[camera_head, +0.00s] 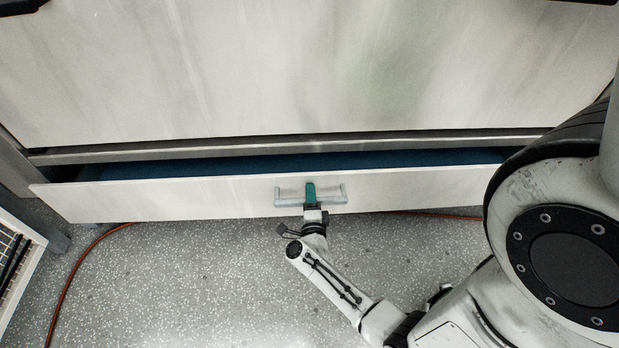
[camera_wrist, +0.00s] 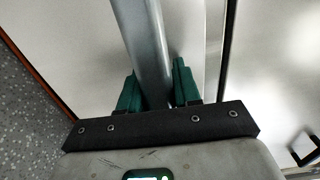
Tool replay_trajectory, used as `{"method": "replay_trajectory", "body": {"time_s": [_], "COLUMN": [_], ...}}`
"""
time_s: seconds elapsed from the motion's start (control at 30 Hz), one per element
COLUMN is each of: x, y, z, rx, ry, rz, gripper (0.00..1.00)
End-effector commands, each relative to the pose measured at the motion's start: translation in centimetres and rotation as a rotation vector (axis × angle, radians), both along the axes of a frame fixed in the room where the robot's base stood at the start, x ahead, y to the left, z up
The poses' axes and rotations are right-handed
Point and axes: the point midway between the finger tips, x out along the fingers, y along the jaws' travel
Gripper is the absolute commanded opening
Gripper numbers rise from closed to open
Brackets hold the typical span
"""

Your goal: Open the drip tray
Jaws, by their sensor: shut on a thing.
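The drip tray (camera_head: 200,198) is a wide, pale drawer low on the washer. It stands partly out, and a strip of its blue inside (camera_head: 300,163) shows behind its front panel. A grey bar handle (camera_head: 333,195) sits on the middle of the front. My gripper (camera_head: 311,192) has green fingers and is shut on this handle. In the wrist view the handle bar (camera_wrist: 146,45) runs between the two green fingers of my gripper (camera_wrist: 157,92). The depth of the tray's inside is mostly hidden.
The washer's large pale panel (camera_head: 300,65) rises above the tray. An orange cable (camera_head: 72,275) lies on the speckled floor (camera_head: 190,275). A white rack with a wire grid (camera_head: 12,250) stands at the left edge. The floor in front of the tray is otherwise clear.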

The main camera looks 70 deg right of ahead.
Motion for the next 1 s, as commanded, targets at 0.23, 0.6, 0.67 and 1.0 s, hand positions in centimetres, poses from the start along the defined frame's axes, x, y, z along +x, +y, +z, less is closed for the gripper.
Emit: {"method": "replay_trajectory", "body": {"time_s": [0.23, 0.6, 0.67, 1.0], "x": [-2.8, -6.3, -6.6, -7.8], "y": [6.9, 15.0, 16.0, 18.9], "z": [0.0, -0.1, -0.2, -0.1], "rx": [0.004, 0.004, 0.004, 0.003], "ry": [0.005, 0.003, 0.003, 0.002], "rz": [0.005, 0.002, 0.003, 0.002], "gripper": [0.0, 0.0, 0.0, 0.0]}}
